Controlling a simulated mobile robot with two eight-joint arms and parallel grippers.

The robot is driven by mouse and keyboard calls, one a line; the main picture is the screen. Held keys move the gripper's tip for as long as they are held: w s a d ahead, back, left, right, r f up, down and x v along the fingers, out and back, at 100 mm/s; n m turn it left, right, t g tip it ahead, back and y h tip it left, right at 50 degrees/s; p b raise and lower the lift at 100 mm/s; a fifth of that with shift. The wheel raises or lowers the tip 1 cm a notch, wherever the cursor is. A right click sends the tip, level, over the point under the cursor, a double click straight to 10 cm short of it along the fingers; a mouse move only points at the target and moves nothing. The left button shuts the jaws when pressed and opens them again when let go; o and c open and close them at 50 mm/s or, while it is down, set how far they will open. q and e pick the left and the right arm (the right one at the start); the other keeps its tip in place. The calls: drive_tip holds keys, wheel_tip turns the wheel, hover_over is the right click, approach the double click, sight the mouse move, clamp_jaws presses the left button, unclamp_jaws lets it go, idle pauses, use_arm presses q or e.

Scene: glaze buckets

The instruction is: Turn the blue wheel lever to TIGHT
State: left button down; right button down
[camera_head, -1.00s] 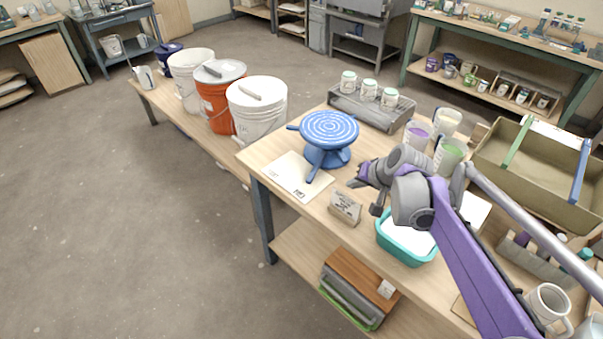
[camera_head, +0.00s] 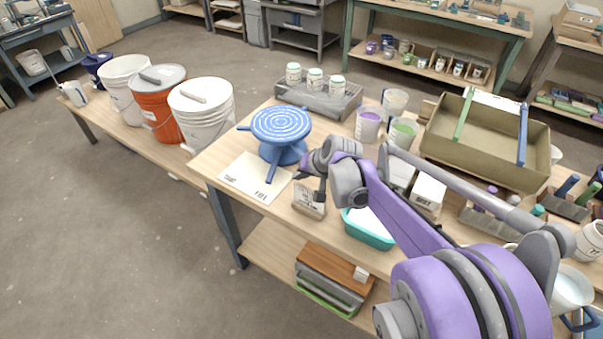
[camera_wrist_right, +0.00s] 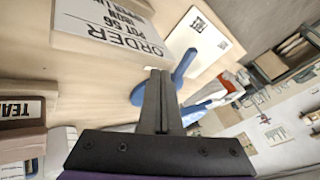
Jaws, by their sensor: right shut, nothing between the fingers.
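The blue banding wheel (camera_head: 281,125) stands on the near left corner of the table. Its blue lever (camera_head: 273,166) sticks out from the base toward the front, over the right part of a pale printed card (camera_head: 245,180). The card's words are too small to read. My right gripper (camera_head: 303,174) is right of the lever, shut and empty, apart from it in the head view. In the right wrist view the shut fingers (camera_wrist_right: 158,100) overlap the blue lever (camera_wrist_right: 184,67) in the picture; I cannot tell whether they touch. My left gripper is not in view.
An order card on a stand (camera_head: 309,201) is close below my right gripper. A teal tub (camera_head: 368,234) is right of it. Jars in a grey holder (camera_head: 325,98) stand behind the wheel. White and orange buckets (camera_head: 160,105) stand on the lower bench at left.

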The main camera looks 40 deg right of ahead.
sight(272, 179)
drive_tip(key=x, duration=0.5)
drive_tip(key=shift+w+a+f, duration=0.1)
drive_tip(key=shift+w+a, duration=0.15)
drive_tip(key=shift+w, duration=0.05)
drive_tip(key=shift+w+a, duration=0.75)
drive_tip(key=shift+a, duration=0.05)
drive_tip(key=shift+w+a, duration=0.35)
drive_tip(key=shift+w, duration=0.05)
drive_tip(key=shift+a, duration=0.15)
drive_tip(key=shift+w+a+m+h, duration=0.3)
drive_tip(key=shift+w+a+m, duration=0.1)
drive_tip(key=shift+a, duration=0.1)
drive_tip(key=w+a+m+h+b, duration=0.1)
drive_tip(key=w+a+m, duration=0.1)
drive_tip(key=w+a, duration=0.1)
drive_tip(key=shift+w+a, duration=0.1)
drive_tip(key=shift+w, duration=0.1)
drive_tip(key=w+a, duration=0.1)
drive_tip(key=w, duration=0.1)
drive_tip(key=w+a, duration=0.1)
drive_tip(key=w, duration=0.1)
drive_tip(key=w+a, duration=0.1)
drive_tip(key=w, duration=0.1)
drive_tip(key=shift+w, duration=0.15)
drive_tip(key=shift+w+a+p, duration=0.1)
drive_tip(key=shift+w+p, duration=0.25)
drive_tip(key=shift+w, duration=0.25)
drive_tip(key=shift+w+r, duration=0.25)
